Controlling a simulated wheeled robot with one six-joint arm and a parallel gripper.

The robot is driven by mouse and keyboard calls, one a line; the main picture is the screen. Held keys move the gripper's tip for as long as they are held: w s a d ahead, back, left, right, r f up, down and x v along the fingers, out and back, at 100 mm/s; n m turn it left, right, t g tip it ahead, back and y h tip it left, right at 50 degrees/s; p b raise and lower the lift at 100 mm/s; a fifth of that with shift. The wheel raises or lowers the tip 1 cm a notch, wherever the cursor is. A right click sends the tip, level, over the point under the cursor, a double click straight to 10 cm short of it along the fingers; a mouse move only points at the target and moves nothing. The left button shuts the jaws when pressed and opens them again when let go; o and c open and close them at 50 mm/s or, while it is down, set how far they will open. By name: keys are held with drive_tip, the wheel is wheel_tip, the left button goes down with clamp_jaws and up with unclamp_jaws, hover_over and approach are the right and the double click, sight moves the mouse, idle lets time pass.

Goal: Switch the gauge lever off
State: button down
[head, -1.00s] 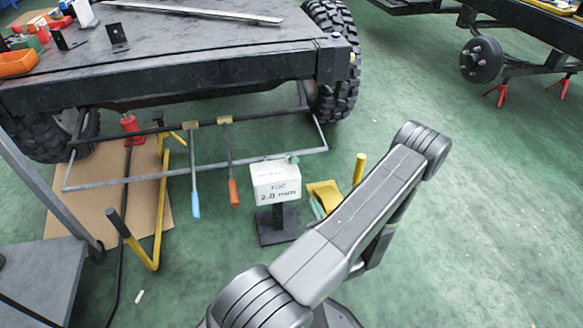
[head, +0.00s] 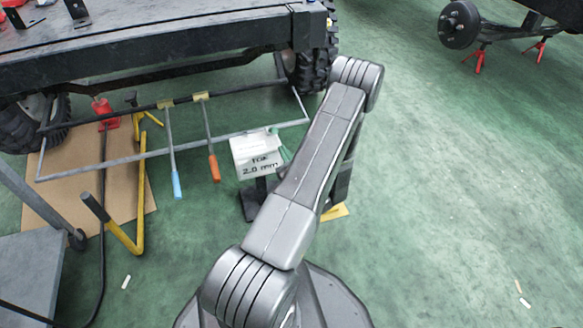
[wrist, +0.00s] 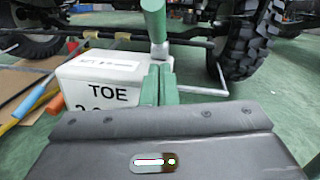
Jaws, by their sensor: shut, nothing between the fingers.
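The gauge is a white box (head: 257,157) marked "TOE 2.0 mm" on a dark stand. In the wrist view the box (wrist: 112,80) fills the left middle. Its lever (wrist: 153,20) has a green handle and a grey lower end, and stands roughly upright at the box's right side. In the head view only a small green bit of the lever (head: 273,131) shows by the box top. My gripper (wrist: 158,72) has its green fingers shut and empty, just below the lever's grey end in the picture. I cannot tell whether they touch it. My arm partly hides the gripper in the head view.
A grey bar frame (head: 90,166) runs behind the box under the dark chassis (head: 150,65). Handles with blue (head: 177,184) and orange (head: 214,168) grips hang left of the box. A yellow bent bar (head: 141,200) stands further left. Open green floor lies right.

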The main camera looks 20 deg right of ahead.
sight(272, 130)
drive_tip(key=shift+w+a+r+b, duration=0.2)
drive_tip(key=shift+w+r, duration=0.35)
drive_tip(key=shift+r, duration=0.2)
drive_tip(key=shift+w+a+r+b, duration=0.2)
drive_tip(key=shift+w+r, duration=0.3)
drive_tip(key=shift+r, duration=0.2)
drive_tip(key=shift+r, duration=0.1)
